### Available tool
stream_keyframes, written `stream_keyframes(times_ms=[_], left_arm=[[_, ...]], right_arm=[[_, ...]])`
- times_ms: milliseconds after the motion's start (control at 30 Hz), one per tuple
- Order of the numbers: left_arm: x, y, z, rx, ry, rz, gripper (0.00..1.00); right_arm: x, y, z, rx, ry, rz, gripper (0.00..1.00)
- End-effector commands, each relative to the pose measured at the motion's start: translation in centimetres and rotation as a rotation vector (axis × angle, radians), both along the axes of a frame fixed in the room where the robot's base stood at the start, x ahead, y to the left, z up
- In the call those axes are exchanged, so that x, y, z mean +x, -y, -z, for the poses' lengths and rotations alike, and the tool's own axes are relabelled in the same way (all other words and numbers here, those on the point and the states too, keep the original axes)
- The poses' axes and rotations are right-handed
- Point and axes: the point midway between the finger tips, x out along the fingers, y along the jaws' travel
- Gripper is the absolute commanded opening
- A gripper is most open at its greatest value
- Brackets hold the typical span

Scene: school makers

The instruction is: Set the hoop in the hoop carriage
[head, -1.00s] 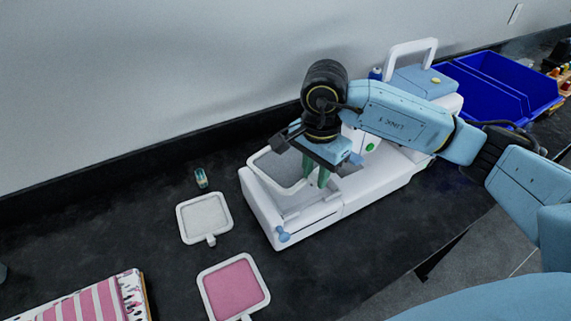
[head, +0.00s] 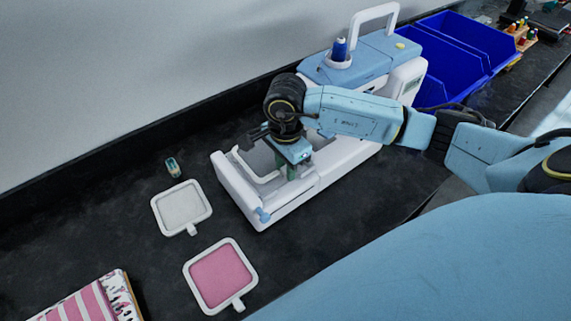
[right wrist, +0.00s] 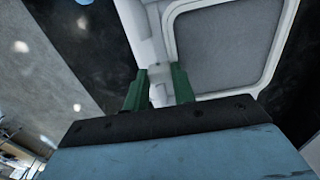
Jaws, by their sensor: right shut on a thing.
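My right gripper (head: 288,172) is shut on the short tab of a white square hoop (head: 262,182) with grey fabric. The hoop is over the left part of the white embroidery machine bed (head: 237,190), low and close to it. I cannot tell whether it touches. The right wrist view shows the hoop frame (right wrist: 169,38) beyond the green fingers (right wrist: 157,88), with the tab between them. The hoop carriage appears to be the pale bar with a blue knob (head: 262,214) along the bed's near side; the gripper partly hides it. My left gripper is out of view.
A hoop with pale fabric (head: 182,208) and one with pink fabric (head: 221,276) lie on the dark counter. A small teal spool (head: 172,166) is behind them. Striped fabric (head: 85,302) is at bottom left. Blue bins (head: 440,65) stand right of the machine.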

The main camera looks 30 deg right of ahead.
Motion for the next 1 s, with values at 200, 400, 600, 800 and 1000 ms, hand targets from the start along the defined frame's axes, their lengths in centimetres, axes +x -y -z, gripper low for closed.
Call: stream_keyframes(times_ms=[200, 400, 600, 800, 1000], left_arm=[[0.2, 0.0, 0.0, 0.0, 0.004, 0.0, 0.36], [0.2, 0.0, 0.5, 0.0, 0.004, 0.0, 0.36], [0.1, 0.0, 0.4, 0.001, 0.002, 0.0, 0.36], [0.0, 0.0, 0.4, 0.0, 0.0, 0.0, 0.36], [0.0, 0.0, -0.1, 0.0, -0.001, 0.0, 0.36]], right_arm=[[0.0, 0.0, 0.1, 0.0, 0.002, -0.001, 0.0], [0.0, 0.0, 0.6, 0.0, 0.001, 0.0, 0.27], [0.0, 0.0, 0.5, 0.0, 0.001, 0.0, 0.47], [0.0, 0.0, 0.5, 0.0, 0.001, 0.0, 0.47], [0.1, 0.0, -0.6, 0.0, 0.005, -0.001, 0.47]])
